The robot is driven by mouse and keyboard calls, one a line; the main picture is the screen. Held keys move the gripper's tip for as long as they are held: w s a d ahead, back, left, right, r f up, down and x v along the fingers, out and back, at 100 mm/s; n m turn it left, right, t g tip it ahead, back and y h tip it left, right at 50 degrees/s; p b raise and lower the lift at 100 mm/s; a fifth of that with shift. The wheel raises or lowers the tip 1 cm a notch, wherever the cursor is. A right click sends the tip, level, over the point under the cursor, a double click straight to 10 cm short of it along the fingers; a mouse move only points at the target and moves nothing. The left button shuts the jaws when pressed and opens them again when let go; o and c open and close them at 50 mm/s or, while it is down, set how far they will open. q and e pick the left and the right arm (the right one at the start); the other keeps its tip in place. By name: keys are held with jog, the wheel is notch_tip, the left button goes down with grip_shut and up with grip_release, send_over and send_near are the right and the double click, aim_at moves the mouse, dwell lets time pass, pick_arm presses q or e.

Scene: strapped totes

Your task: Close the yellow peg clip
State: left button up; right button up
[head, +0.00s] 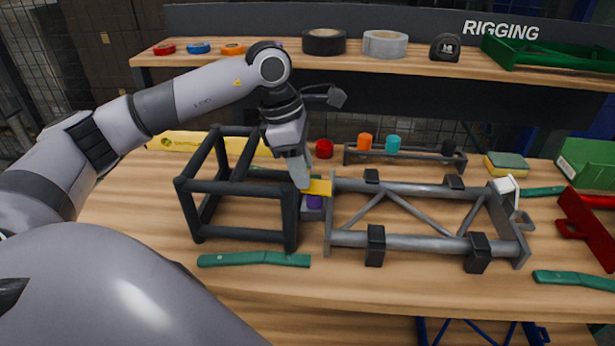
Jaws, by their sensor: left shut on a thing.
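The yellow peg clip (319,187) is a small flat yellow piece between the black cube frame (238,188) and the grey truss frame (400,190). A purple block (314,202) sits just below it, on a grey part. My left gripper (301,181) comes down from above, with its fingertips at the clip's left end, and is shut on it. The fingers hide that end, so I cannot tell how the clip sits against the frames. My right gripper is not in view.
Teal bars lie in front of the black frame (254,259) and at right (575,279). Black blocks (375,246) hold the truss. A rack with colored caps (393,145) stands behind, and a red bracket (590,226) at right. A shelf (400,63) with tape rolls runs above.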

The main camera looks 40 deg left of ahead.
pick_arm(q)
jog(key=shift+s+a+f+t+h+b, duration=0.1)
jog(key=shift+a+f+t+h+b, duration=0.2)
jog(key=shift+b, duration=0.35)
jog(key=shift+d, duration=0.15)
jog(key=o, duration=1.1)
jog(key=shift+c, duration=0.2)
jog(key=shift+r, duration=0.15)
jog(key=v, duration=0.7)
